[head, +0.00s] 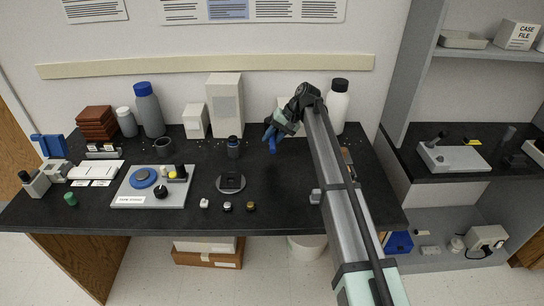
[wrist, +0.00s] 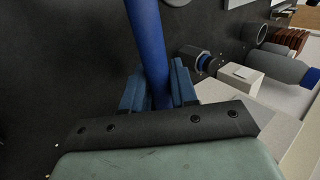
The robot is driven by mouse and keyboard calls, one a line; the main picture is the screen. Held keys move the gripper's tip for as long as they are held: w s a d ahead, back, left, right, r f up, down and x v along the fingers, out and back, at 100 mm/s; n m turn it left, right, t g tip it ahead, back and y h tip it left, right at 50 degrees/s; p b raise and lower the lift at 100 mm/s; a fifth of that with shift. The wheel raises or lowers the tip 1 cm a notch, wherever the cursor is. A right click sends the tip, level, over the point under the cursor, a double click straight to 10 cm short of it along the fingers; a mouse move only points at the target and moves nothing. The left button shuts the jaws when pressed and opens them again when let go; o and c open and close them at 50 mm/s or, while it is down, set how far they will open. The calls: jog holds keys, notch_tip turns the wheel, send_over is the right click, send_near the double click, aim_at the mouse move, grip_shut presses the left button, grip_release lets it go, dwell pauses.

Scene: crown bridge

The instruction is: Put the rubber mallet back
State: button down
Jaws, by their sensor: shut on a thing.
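My gripper (wrist: 157,88) is shut on a blue rod-like handle, which I take to be the handle of the rubber mallet (wrist: 147,38). The handle runs from between the blue fingers up to the top edge of the wrist view. The mallet's head is not visible there. In the head view my gripper (head: 271,138) is over the back middle of the black bench, right of a dark jar with a blue band (head: 233,147). The mallet cannot be told apart from the blue fingers in that view.
A grey plate with knobs (head: 130,198) lies left of centre. A white bottle (head: 337,108) and a partly hidden brown item (head: 347,158) are by my arm. Shelves (head: 400,90) stand right.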

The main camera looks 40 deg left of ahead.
jog(key=shift+f, duration=4.25)
jog(key=c, duration=0.9)
grip_release()
jog(key=shift+f, duration=0.1)
jog(key=v, duration=1.2)
jog(key=shift+d, duration=0.1)
jog(key=shift+w, duration=0.1)
